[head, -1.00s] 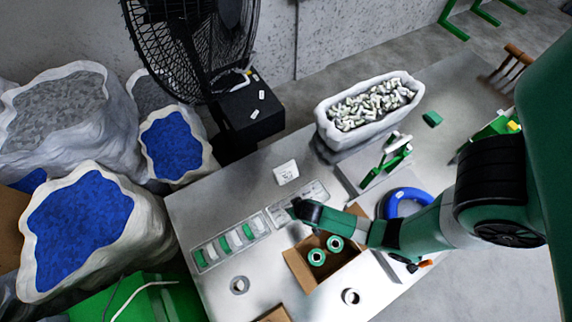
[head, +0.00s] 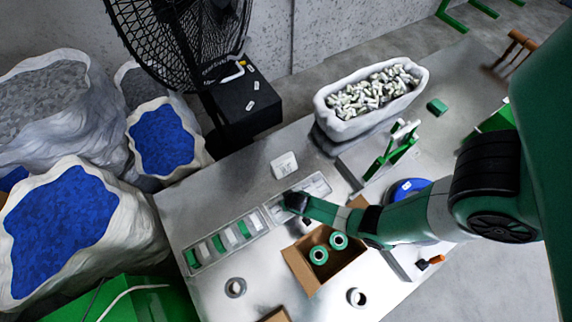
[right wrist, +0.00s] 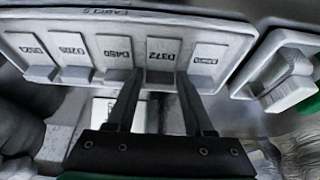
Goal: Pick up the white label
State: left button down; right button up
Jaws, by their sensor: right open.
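My right gripper (head: 293,203) is over the near edge of a pale labelled tray (head: 316,184) on the metal table. In the right wrist view the two dark fingers (right wrist: 160,103) are apart, with nothing clearly held between them. Their tips reach the front of the tray (right wrist: 235,48), near the slots marked D450 and D372. Several small white labels with dark print, such as the D372 label (right wrist: 161,54), stand in its slots. I cannot tell whether the fingertips touch the tray. A separate white printed piece (head: 284,165) lies behind the tray. My left gripper is not in view.
A tray with green and white pieces (head: 225,243) lies left of the gripper. A cardboard box (head: 298,270) with green-rimmed rolls stands in front. A white bin (head: 347,130) of small parts is behind.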

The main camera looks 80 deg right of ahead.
grip_shut()
jog(key=shift+r, duration=0.15)
